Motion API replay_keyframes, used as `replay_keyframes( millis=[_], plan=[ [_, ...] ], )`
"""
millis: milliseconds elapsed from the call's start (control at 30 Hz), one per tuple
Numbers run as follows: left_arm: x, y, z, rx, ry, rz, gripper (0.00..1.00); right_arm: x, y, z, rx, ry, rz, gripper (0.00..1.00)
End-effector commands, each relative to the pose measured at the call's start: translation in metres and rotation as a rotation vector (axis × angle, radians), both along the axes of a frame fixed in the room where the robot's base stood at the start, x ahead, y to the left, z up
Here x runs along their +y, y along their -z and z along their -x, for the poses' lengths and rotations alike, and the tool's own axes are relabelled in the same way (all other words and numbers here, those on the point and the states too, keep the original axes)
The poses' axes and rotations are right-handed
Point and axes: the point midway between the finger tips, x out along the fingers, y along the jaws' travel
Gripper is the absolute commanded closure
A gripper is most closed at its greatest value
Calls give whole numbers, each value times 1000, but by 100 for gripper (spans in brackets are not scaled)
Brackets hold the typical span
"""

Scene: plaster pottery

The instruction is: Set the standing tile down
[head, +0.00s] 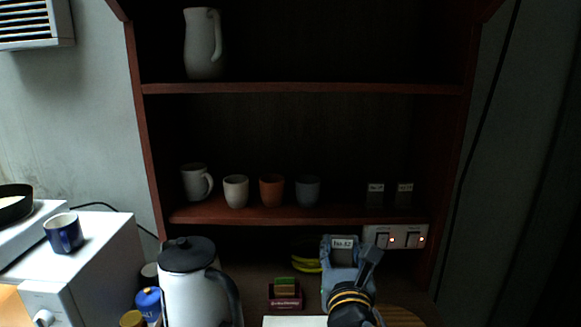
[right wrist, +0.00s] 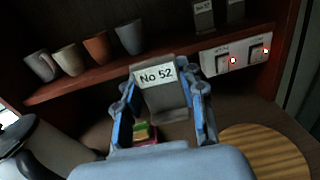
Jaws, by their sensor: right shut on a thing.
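The standing tile (right wrist: 168,98) is a grey slab with a white label reading "No 52". My right gripper (right wrist: 162,88) is shut on it, with a blue-edged finger at each side. In the head view the label of the tile (head: 342,243) shows between the fingers of my right gripper (head: 341,249), just below the front edge of the middle shelf (head: 300,213). The tile is roughly upright. Whether its lower edge touches anything cannot be told. Two similar labelled tiles stand on that shelf at the right, one (head: 375,195) beside the other (head: 404,194). My left gripper is not in view.
A switch panel (head: 394,237) is right of the tile. A grey cup (head: 307,191), terracotta cup (head: 271,190), pale cup (head: 236,191) and mug (head: 194,183) line the shelf. A kettle (head: 190,295), small box (head: 285,297) and round wooden board (right wrist: 262,152) are below. Shelf room shows between grey cup and tiles.

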Motion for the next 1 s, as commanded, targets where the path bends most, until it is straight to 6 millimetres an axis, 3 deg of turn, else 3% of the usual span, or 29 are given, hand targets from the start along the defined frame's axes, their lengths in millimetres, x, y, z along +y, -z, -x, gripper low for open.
replay_keyframes(
  millis=[33,200,500,700,1000],
  plan=[
    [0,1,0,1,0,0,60,-11,20,6,9,5,1,90],
    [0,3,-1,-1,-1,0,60,-42,65,29,8,12,1,91],
    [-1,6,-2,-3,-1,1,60,-82,125,85,6,-14,2,91],
    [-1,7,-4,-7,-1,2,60,-92,145,115,3,-51,-1,91],
    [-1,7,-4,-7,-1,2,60,-97,159,140,7,-64,2,91]
  ],
)
